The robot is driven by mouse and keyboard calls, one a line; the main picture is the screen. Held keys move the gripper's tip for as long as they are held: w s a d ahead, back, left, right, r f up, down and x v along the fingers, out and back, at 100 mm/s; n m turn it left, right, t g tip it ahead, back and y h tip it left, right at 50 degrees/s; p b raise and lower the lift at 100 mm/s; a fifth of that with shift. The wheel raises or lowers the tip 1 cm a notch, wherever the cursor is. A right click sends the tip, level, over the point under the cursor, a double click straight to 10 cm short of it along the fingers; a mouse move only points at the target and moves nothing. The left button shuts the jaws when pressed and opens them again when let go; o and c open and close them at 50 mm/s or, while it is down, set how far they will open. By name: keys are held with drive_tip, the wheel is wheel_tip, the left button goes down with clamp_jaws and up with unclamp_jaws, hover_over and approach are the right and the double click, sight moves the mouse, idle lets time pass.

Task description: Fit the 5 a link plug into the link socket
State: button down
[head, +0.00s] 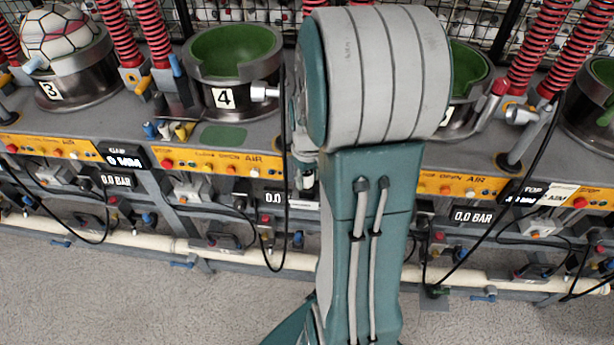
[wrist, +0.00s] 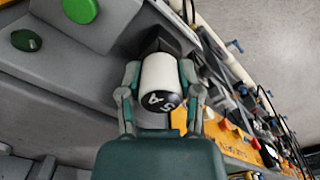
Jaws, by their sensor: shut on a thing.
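In the wrist view my gripper (wrist: 160,74) has one finger on each side of a white cylindrical plug (wrist: 157,78) and is shut on it. The plug's black end face is marked "5 A" and points toward the camera. Its far end meets a dark block (wrist: 158,42), which may be the link socket. I cannot tell whether the plug is inside it or only in front of it.
A green button (wrist: 80,9) and a dark green knob (wrist: 26,40) sit on the grey panel near the plug. In the head view, station 4's green cup (head: 232,52) and a patterned ball (head: 58,32) at station 3 stand left of my arm. A black cable (head: 281,170) hangs beside it.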

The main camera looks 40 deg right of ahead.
drive_tip(key=shift+f, duration=0.15)
drive_tip(key=shift+f, duration=0.35)
drive_tip(key=shift+f, duration=0.15)
drive_tip(key=shift+f, duration=0.1)
drive_tip(key=shift+c, duration=1)
unclamp_jaws()
wheel_tip(320, 180, up, 12)
drive_tip(key=shift+f, duration=0.1)
